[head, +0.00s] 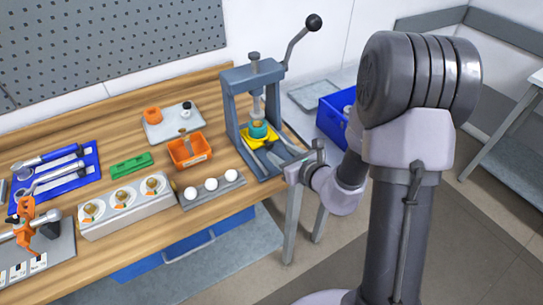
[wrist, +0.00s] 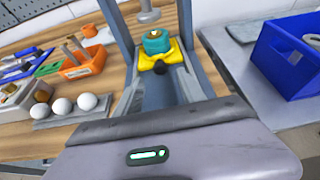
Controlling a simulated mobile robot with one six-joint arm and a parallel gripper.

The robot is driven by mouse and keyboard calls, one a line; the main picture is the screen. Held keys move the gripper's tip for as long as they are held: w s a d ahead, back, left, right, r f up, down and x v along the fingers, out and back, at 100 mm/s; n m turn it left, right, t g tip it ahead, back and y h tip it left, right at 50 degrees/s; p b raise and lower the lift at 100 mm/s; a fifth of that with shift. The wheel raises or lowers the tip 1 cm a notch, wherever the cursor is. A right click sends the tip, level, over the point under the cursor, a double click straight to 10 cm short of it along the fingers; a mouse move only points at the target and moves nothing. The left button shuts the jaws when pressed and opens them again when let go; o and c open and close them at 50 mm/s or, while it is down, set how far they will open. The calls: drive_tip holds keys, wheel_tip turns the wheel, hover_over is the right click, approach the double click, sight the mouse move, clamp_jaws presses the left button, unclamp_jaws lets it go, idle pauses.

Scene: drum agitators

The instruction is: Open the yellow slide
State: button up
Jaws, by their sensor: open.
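The yellow slide (head: 259,137) sits low in the frame of a grey-blue press (head: 234,112) at the right end of the bench. In the wrist view the yellow slide (wrist: 158,57) carries a teal round piece (wrist: 156,41), with a dark knob (wrist: 160,68) on its near side. The teal piece also shows in the head view (head: 258,129), under the press's ram. My gripper (head: 280,152) is open, in front of the press and facing the slide. The knob appears ahead of my gripper; whether it lies between the fingers I cannot tell.
A long lever (head: 299,37) with a black ball rises from the press. A rack with white balls (head: 211,188) and an orange bin (head: 188,150) stand left of it. A blue crate (head: 335,112) sits to the right, on a separate surface.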

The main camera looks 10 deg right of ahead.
sight(270, 146)
drive_tip(key=b+x, duration=0.1)
drive_tip(key=x, duration=0.5)
drive_tip(key=shift+w+a+f, duration=0.1)
drive_tip(key=shift+w+f, duration=0.05)
drive_tip(key=shift+w, duration=0.2)
clamp_jaws()
idle(1.0)
